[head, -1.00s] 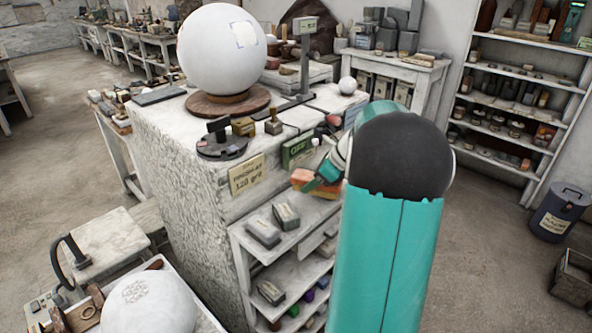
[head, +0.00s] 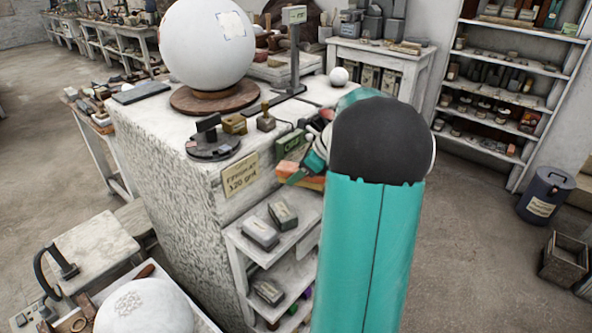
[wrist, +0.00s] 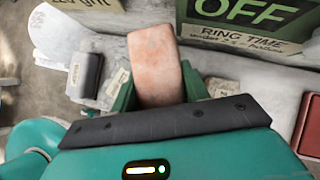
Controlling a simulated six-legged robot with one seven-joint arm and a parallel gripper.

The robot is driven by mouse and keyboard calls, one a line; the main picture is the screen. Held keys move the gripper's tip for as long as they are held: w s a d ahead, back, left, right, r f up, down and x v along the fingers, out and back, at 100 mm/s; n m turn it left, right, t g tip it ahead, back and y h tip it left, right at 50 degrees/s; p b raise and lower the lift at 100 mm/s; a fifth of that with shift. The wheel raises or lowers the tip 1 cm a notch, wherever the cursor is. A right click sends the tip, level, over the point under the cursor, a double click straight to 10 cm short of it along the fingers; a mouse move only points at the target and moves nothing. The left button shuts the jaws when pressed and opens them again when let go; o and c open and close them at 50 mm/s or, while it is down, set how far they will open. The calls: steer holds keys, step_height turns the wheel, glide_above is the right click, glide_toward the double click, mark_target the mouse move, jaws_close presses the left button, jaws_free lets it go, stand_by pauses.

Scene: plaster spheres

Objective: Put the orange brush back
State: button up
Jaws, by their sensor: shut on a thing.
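The orange brush (head: 313,183) is a block with an orange side, at the side of the white plaster-topped cabinet and below the green OFF box (head: 291,143). In the wrist view, the brush (wrist: 154,58) shows a pale, pinkish-orange broad face and lies between two green fingers. My gripper (wrist: 160,88) is shut on it. In the head view my gripper (head: 299,176) is partly hidden by my arm. I cannot tell whether the brush touches the shelf or cabinet behind it.
The open shelf (head: 262,212) below holds grey blocks (head: 260,233) and (head: 283,214). A large white sphere (head: 205,45) stands on a wooden disc on top. A sign (head: 241,176) hangs on the cabinet side. A blue bin (head: 545,195) stands right. Floor at right is mostly clear.

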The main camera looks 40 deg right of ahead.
steer(key=shift+f, duration=3.25)
steer(key=shift+f, duration=0.55)
steer(key=o, duration=1.2)
